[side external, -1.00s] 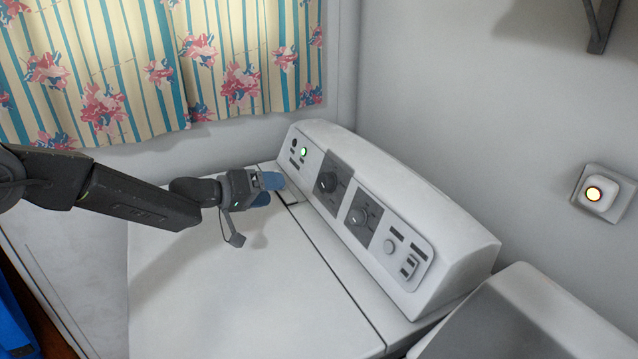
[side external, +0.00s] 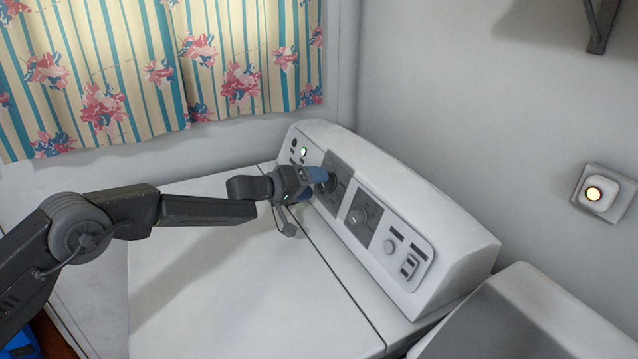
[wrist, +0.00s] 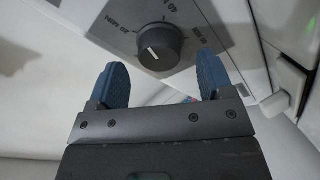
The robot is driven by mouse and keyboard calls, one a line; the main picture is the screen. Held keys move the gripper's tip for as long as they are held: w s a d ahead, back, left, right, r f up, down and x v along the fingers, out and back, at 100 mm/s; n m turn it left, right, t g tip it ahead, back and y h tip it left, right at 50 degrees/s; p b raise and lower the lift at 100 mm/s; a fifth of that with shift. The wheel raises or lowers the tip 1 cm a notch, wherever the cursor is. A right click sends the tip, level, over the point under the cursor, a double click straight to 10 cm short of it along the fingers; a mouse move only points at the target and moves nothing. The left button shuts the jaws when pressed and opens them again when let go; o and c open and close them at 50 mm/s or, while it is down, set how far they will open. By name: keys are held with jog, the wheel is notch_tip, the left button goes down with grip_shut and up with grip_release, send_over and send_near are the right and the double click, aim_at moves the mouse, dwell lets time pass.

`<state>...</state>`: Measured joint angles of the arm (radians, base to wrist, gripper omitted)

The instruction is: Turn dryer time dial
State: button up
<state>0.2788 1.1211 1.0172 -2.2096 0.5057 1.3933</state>
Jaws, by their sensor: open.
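The dryer's control panel (side external: 440,233) is white and slanted, with two dark dials on dark plates. The upper-left dial (side external: 331,183) is partly hidden by my gripper (side external: 316,185) in the side view. In the wrist view a round dark dial (wrist: 159,47) with a white pointer line sits just beyond and between my blue fingertips. My gripper is open, with one finger (wrist: 116,84) to the left and one (wrist: 207,74) to the right. The fingers appear apart from the dial. The second dial (side external: 358,217) is uncovered, lower right on the panel.
A green light (side external: 303,152) glows at the panel's left end. Buttons and switches (side external: 409,265) are at its right end. The white dryer top (side external: 240,290) is clear. A lit wall switch (side external: 594,194) is at right; a floral curtain (side external: 240,70) hangs behind.

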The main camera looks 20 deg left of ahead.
jog(key=shift+x, duration=1.15)
jog(key=shift+c, duration=0.4)
jog(key=c, duration=0.8)
jog(key=shift+c, duration=0.2)
